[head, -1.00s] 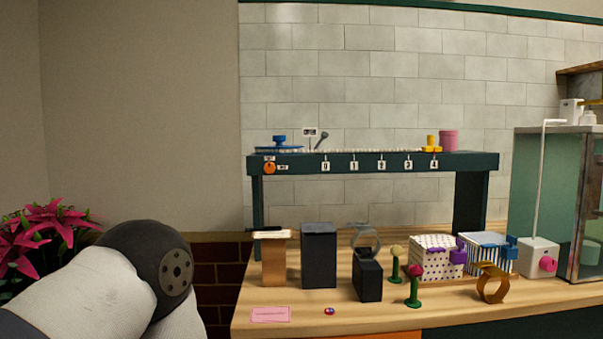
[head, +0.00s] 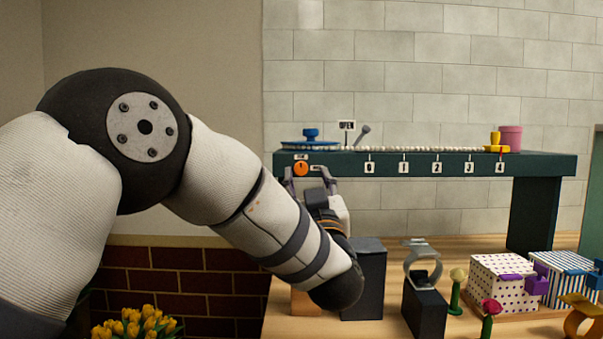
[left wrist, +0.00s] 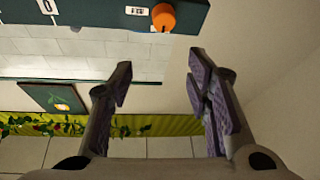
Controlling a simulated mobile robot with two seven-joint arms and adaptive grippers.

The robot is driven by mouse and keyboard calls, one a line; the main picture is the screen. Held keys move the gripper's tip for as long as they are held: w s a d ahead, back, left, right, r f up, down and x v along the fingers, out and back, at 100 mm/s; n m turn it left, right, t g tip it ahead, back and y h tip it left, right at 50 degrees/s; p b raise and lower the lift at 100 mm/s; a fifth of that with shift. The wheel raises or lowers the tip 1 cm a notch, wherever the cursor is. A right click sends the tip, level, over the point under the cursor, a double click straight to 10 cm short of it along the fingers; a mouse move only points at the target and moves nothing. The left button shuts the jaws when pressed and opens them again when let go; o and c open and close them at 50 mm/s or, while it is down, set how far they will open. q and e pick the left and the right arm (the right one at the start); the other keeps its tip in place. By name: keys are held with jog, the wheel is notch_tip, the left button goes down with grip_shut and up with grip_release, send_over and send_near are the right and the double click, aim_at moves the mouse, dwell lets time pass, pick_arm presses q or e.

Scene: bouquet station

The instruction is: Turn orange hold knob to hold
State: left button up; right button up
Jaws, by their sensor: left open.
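The orange knob (head: 301,169) sits on the front face of the dark green shelf (head: 540,168), near its left end. My right gripper is not in view.
Below are dark blocks (head: 364,275), a watch stand (head: 424,305), flowers (head: 490,318) and patterned boxes (head: 508,282) on the wooden table.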

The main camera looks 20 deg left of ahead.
aim_at(301, 170)
pick_arm(q)
jog(key=w+a, duration=0.1)
jog(key=w, duration=0.1)
jog(key=w+a, duration=0.1)
jog(key=w, duration=0.2)
jog(key=w+a+b, duration=0.1)
jog(key=w, duration=0.2)
jog(key=shift+a+f, duration=0.15)
jog(key=shift+a, duration=0.05)
jog(key=shift+w+a, duration=0.1)
jog(key=shift+w, duration=0.05)
jog(key=shift+r, duration=0.3)
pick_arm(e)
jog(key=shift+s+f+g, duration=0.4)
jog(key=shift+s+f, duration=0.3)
pick_arm(q)
grip_shut()
